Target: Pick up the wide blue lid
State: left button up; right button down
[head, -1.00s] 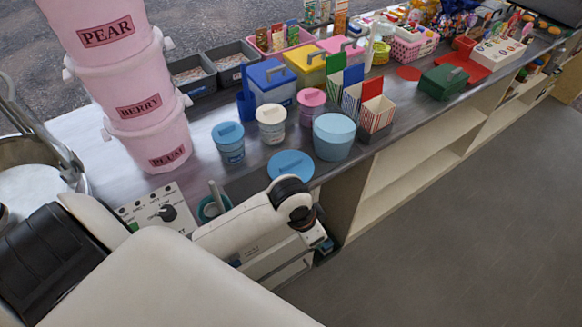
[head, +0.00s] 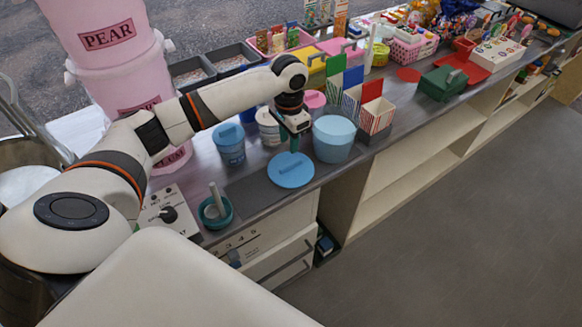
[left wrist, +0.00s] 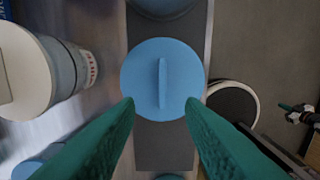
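The wide blue lid (head: 291,172) is a flat round disc lying on the dark mat at the counter's front edge. In the left wrist view the lid (left wrist: 140,85) shows whole, with a thin upright rib handle across its middle. My left gripper (head: 294,146) hangs just above the lid, pointing down. Its two green fingers are spread apart and empty in the left wrist view (left wrist: 160,105), one to each side of the handle's line. No contact with the lid can be made out. My right gripper is not in view.
A wide light-blue tub (head: 333,140) stands right behind the lid. Smaller tubs with a blue lid (head: 229,134) and a white lid (head: 268,117) stand to the left. A teal bowl (head: 216,214) and a knobbed box (head: 160,213) are nearer me.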

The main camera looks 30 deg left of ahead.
aim_at(291, 164)
pick_arm(q)
notch_tip(291, 164, down, 3)
jog(key=shift+f, duration=0.1)
jog(key=shift+w+d+f+p, duration=0.15)
jog(key=shift+f+p, duration=0.7)
jog(key=shift+f, duration=1.8)
jog(key=shift+d, duration=0.1)
grip_shut()
